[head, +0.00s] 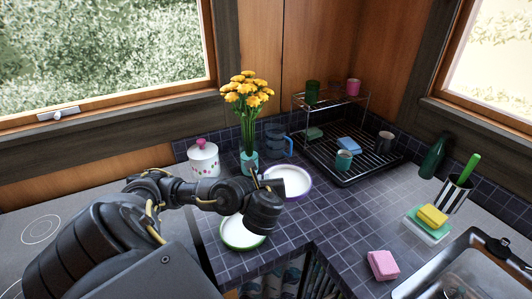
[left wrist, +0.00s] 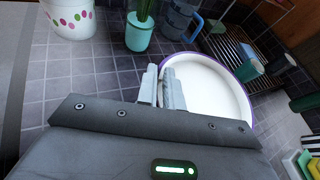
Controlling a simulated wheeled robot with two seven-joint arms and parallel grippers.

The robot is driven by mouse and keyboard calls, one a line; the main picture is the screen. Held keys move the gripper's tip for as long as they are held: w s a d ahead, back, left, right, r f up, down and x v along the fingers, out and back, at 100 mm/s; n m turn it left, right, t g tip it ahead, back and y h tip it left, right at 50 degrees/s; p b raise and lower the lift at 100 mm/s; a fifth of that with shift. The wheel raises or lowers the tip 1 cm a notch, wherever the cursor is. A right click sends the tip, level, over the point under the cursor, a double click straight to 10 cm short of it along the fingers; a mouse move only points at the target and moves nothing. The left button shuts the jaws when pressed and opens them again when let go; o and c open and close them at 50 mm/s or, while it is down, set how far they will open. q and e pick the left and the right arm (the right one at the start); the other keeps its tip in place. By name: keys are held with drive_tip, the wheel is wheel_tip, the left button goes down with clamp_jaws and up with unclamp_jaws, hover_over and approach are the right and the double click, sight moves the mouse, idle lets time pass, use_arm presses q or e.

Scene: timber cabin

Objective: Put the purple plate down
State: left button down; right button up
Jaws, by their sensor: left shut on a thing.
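The purple plate, white with a purple rim (head: 293,182), is at the tiled counter (head: 330,210) beside the flower vase. It also shows in the left wrist view (left wrist: 215,90), lying nearly flat. My left gripper (head: 267,184) is shut on the plate's near left rim; its fingers (left wrist: 162,88) pinch the edge in the left wrist view. My gripper and wrist hide part of the rim. I cannot tell whether the plate's underside touches the counter. My right gripper is not in view.
A green-rimmed white plate (head: 240,234) lies below my left wrist. A vase of yellow flowers (head: 249,160), a dotted jar (head: 203,160) and a blue jug (head: 274,138) stand behind. A dish rack (head: 350,165) is to the right. Tiles in front of the rack are clear.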

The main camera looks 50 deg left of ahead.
use_arm(q)
drive_tip(key=shift+w+d, duration=0.25)
drive_tip(key=shift+d, duration=0.1)
drive_tip(key=w+d+r+m+t+h, duration=0.2)
drive_tip(key=w+d+r+m+h, duration=0.2)
drive_tip(key=d, duration=0.6)
drive_tip(key=w+d+r+m+t+h, duration=0.2)
drive_tip(key=w+d+r+m+h, duration=0.3)
drive_tip(key=d+r, duration=0.3)
drive_tip(key=shift+w+d+h+b, duration=0.45)
drive_tip(key=shift+w+d, duration=0.15)
drive_tip(key=shift+d, duration=0.3)
